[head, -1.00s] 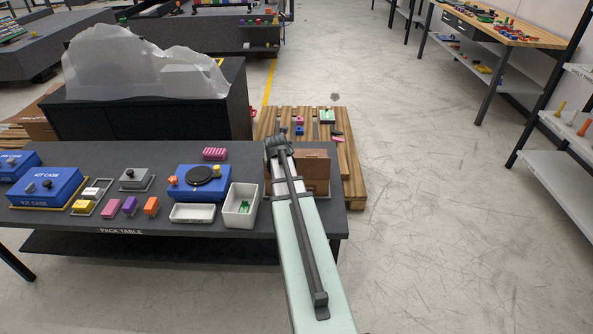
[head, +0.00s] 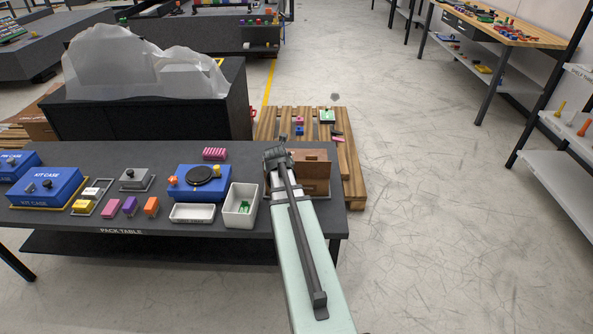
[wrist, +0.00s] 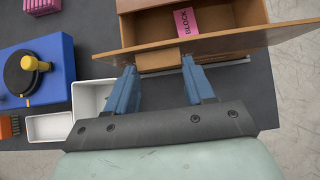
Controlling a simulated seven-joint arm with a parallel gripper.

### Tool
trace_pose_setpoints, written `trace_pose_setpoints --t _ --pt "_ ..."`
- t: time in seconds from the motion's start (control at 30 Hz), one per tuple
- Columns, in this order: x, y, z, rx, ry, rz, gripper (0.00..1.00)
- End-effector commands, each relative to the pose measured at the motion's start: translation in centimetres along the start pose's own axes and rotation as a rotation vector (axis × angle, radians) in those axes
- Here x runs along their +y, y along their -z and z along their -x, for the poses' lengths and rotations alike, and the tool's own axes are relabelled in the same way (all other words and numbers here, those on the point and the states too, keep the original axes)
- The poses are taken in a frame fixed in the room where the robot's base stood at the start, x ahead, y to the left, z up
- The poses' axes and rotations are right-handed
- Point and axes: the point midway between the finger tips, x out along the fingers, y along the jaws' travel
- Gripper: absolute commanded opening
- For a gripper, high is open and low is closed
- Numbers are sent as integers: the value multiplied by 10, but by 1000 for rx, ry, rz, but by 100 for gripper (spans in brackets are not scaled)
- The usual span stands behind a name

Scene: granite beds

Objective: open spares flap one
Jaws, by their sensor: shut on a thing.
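A brown wooden box (head: 314,172) stands at the right end of the pack table, partly hidden behind my arm in the head view. In the wrist view its open compartment (wrist: 222,18) shows a pink piece marked BLOCK (wrist: 186,22) inside. A long brown flap panel (wrist: 262,38) stands swung out at a slant along the near side of the compartment. My gripper (wrist: 158,72) has its two blue fingers either side of a tan handle-like part (wrist: 158,60) at the flap and is shut on it. The exact finger contact is partly hidden.
Left of the box are a white bin (head: 240,206) with green pieces, a white tray (head: 192,213) and a blue unit with a black disc (head: 200,178). A wooden pallet (head: 348,160) lies behind the table. Floor right of the table is clear.

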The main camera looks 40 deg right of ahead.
Motion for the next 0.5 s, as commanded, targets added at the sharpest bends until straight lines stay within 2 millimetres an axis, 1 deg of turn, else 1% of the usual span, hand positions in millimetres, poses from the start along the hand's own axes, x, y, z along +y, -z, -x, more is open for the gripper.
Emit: trace_pose_setpoints --t 0.17,0.5 --pt "0 1 0 -1 1 0 46" --pt "0 17 3 -65 1 0 46"
